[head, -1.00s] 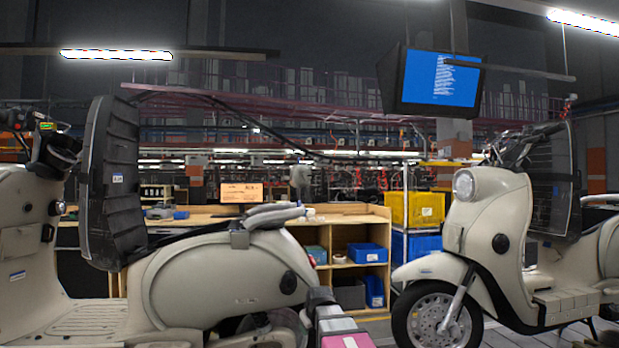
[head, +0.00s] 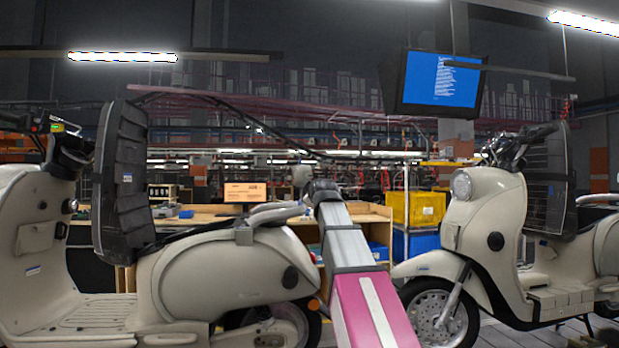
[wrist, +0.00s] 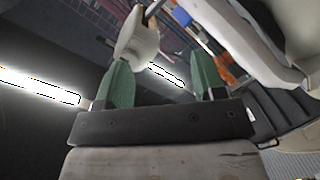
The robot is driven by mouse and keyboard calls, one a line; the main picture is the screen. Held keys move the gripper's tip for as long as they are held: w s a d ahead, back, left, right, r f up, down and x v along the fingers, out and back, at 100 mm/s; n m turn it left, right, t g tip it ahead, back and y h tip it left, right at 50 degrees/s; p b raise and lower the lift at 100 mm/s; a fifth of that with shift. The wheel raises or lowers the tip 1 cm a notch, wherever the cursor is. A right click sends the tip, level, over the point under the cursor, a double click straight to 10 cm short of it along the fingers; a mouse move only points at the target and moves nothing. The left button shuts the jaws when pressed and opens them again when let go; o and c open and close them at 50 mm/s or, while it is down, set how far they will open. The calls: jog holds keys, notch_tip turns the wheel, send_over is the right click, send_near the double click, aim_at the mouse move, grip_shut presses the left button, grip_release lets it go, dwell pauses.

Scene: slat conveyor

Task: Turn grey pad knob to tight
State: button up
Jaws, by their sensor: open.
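I cannot make out a grey pad knob in either view. A cream scooter (head: 215,270) with a black ribbed backrest-like panel (head: 122,180) stands at the left in the head view. My gripper (wrist: 160,62) shows in the wrist view with two green fingers apart and nothing held between them. A cream rounded part (wrist: 137,38) with a dark rod appears just beyond the left finger; I cannot tell what it belongs to or whether it touches. In the head view my pink and grey arm rises right of the scooter's rear, and the fingers are not distinguishable there.
A second cream scooter (head: 490,240) stands at the right. A wooden bench (head: 375,212) with a monitor and bins is behind, with a yellow crate (head: 413,208) above a blue one. A blue screen (head: 441,80) hangs overhead. The arm occupies the gap between the scooters.

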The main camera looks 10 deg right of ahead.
jog(key=n+t, duration=0.1)
send_near(308, 176)
jog(key=w, duration=0.9)
jog(key=shift+d, duration=0.1)
jog(key=shift+s, duration=0.1)
jog(key=c, duration=0.9)
